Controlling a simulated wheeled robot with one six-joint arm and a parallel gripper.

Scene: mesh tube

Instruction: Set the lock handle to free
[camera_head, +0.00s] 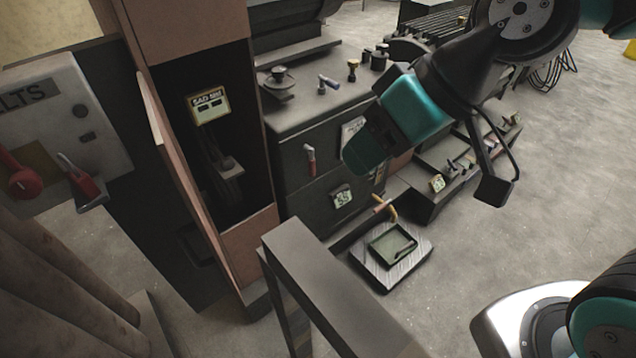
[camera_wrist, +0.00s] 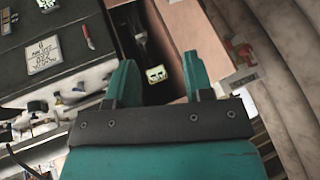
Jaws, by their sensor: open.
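No handle in view carries a readable lock or free label, so I cannot tell which one is the lock handle. A small red-tipped handle (camera_head: 310,158) hangs on the front of the dark machine; a red handle also shows in the wrist view (camera_wrist: 88,37). Another small lever (camera_head: 327,84) stands on the machine's top. My gripper (camera_head: 364,155) hangs in front of the machine, right of the hanging handle. In the wrist view its two teal fingers (camera_wrist: 160,62) are apart with nothing between them.
An open brown cabinet (camera_head: 255,244) stands left of the machine, its door ajar. A grey panel (camera_head: 105,125) with red handles is at far left. A grey post (camera_head: 330,285) rises in front. A scale-like tray (camera_head: 421,253) lies below.

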